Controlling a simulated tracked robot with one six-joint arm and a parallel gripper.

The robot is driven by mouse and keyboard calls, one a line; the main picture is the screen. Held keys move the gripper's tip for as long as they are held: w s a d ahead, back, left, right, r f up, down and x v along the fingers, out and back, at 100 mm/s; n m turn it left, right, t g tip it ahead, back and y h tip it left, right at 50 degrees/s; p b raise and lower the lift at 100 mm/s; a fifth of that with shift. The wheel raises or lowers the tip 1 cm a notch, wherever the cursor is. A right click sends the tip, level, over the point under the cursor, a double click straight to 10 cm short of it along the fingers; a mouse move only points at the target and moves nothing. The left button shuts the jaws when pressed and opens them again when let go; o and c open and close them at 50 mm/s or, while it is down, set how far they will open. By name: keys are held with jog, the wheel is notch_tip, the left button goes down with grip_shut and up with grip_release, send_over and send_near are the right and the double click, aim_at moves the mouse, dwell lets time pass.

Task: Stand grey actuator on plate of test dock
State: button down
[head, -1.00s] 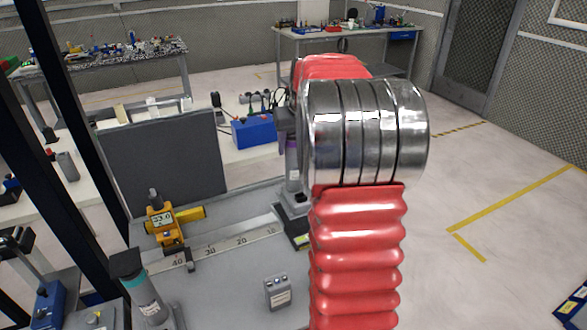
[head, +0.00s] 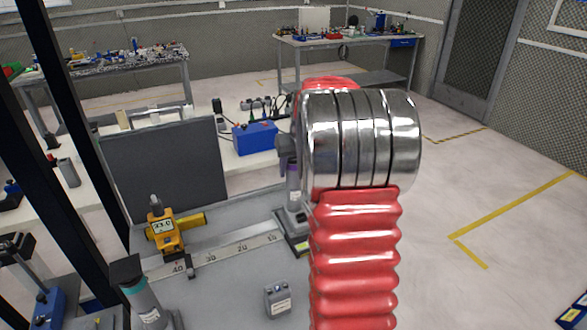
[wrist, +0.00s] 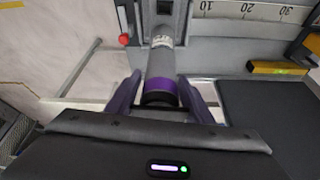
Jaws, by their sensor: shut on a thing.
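The grey actuator (wrist: 161,62) is a cylinder with a purple band near the end closest to my gripper. My gripper (wrist: 162,98) is shut on that banded end, one purple finger on each side. In the head view the actuator (head: 293,190) stands roughly upright beside my red arm, which hides part of it. The test dock (head: 298,228) is directly below it, at the right end of the scale. The actuator's far end is at the dock (wrist: 163,8) in the wrist view. I cannot tell whether it touches the plate.
A yellow gauge (head: 166,232) sits along the numbered scale (head: 225,252). A dark panel (head: 165,170) stands behind. A grey cylinder with a teal band (head: 142,297) is at front left, and a small grey box (head: 277,298) is at front. A red knob (wrist: 124,40) is beside the dock.

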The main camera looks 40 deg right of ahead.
jog(key=c, duration=0.8)
grip_release()
jog(key=shift+c, duration=0.2)
jog(key=v, duration=1.2)
jog(key=shift+s+a, duration=0.1)
